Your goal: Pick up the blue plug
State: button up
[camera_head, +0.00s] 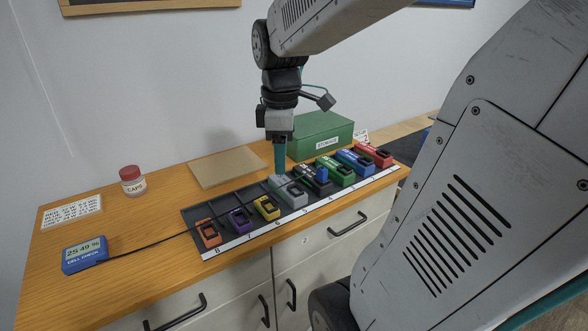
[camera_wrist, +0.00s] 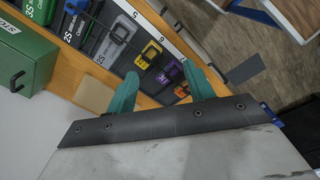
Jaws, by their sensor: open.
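The blue plug (camera_head: 321,174) is a small blue block standing on the dark pack (camera_head: 313,179) in the tray, between the grey pack (camera_head: 290,193) and the green pack (camera_head: 336,171). My gripper (camera_head: 280,170) points down over the back end of the grey pack, to the left of the plug and apart from it. In the wrist view my gripper (camera_wrist: 160,68) shows two teal fingers spread apart, with nothing held between them. A blue patch at the top of that view may be the plug, but I cannot tell.
A black numbered tray (camera_head: 192,217) holds several coloured packs in a row. A thin cable runs to the blue cell checker (camera_head: 84,255) at left. A green storage box (camera_head: 320,135) stands behind the tray. A red-capped jar (camera_head: 132,181) and a tan board (camera_head: 225,167) are at back left.

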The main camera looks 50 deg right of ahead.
aim_at(322, 168)
jog(key=d+f+n, duration=0.1)
jog(key=d+n, duration=0.1)
jog(key=d, duration=0.3)
jog(key=w+d+f+n, duration=0.1)
jog(key=d+n, duration=0.1)
jog(key=d, duration=0.4)
jog(key=w+d+f+n, duration=0.1)
jog(key=d+f+n, duration=0.1)
jog(key=d, duration=0.4)
jog(key=shift+f+n+g, duration=0.1)
jog(key=shift+n+g, duration=0.2)
jog(key=f, duration=0.8)
jog(key=shift+s, duration=0.2)
jog(key=c, duration=1)
